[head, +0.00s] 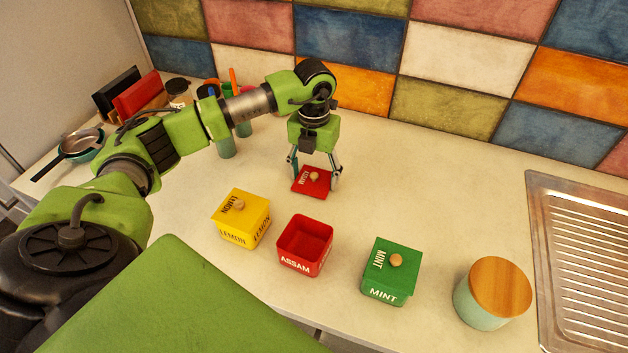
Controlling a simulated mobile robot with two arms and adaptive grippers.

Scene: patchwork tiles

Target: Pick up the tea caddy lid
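The red lid (318,187), marked ASSAM and with a small wooden knob, appears to lie on the counter behind the caddies. My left gripper (314,181) points down over it, fingers spread wide on either side of the lid. I cannot tell whether the fingertips touch its edges. The red ASSAM caddy (306,256) stands open and empty, in front of the lid. My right gripper is not in view.
A yellow LEMON caddy (241,230) and a green MINT caddy (384,286), both lidded, flank the red one. A round wooden-topped jar (482,308) stands right, near a metal drainboard (580,260). The counter behind the green caddy is clear.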

